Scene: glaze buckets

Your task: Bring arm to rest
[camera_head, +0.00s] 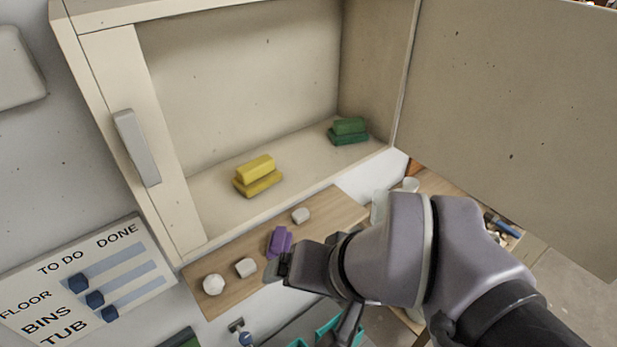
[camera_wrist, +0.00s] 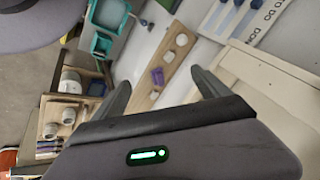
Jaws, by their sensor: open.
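My gripper (camera_head: 283,267) is at the end of my arm, in front of the wooden shelf in the head view. In the wrist view its two fingers (camera_wrist: 165,90) stand wide apart with nothing between them, so it is open and empty. A purple block (camera_head: 279,241) lies on the wooden shelf, just behind the gripper in the head view. It also shows beyond the fingers in the wrist view (camera_wrist: 157,76). I cannot tell the exact gap between gripper and block.
A cabinet (camera_head: 95,90) stands open with its door (camera_head: 510,120) swung right. Yellow blocks (camera_head: 257,177) and green blocks (camera_head: 348,131) sit inside. White lumps lie on the wooden shelf (camera_head: 330,207) below. A chart board (camera_head: 85,275) hangs left. A workbench with pots (camera_wrist: 65,115) shows in the wrist view.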

